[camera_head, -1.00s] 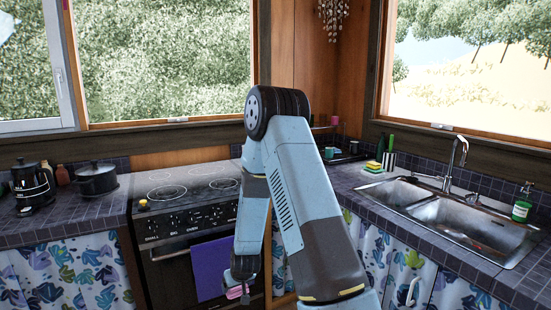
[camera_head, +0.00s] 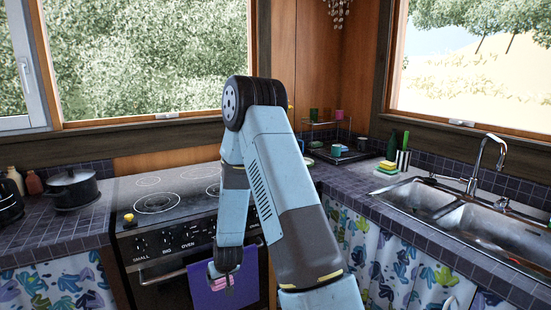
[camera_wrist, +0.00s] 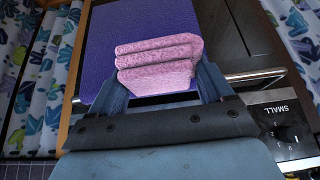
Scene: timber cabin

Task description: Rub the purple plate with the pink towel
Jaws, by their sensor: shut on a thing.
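My gripper (camera_head: 224,278) hangs low in front of the oven and is shut on the folded pink towel (camera_head: 219,285). In the wrist view the pink towel (camera_wrist: 158,50) is a thick folded stack between the two fingers. I cannot make out a purple plate in either view. A dish rack (camera_head: 336,152) in the back corner holds cups and other small dishes, partly hidden behind my arm.
A purple cloth (camera_head: 241,285) hangs on the front of the oven, behind my gripper. The stove (camera_head: 163,205) stands ahead, with a dark pot (camera_head: 73,189) to its left. The metal sink (camera_head: 468,222), sponges (camera_head: 387,167) and a dark green bottle (camera_head: 391,146) are at right.

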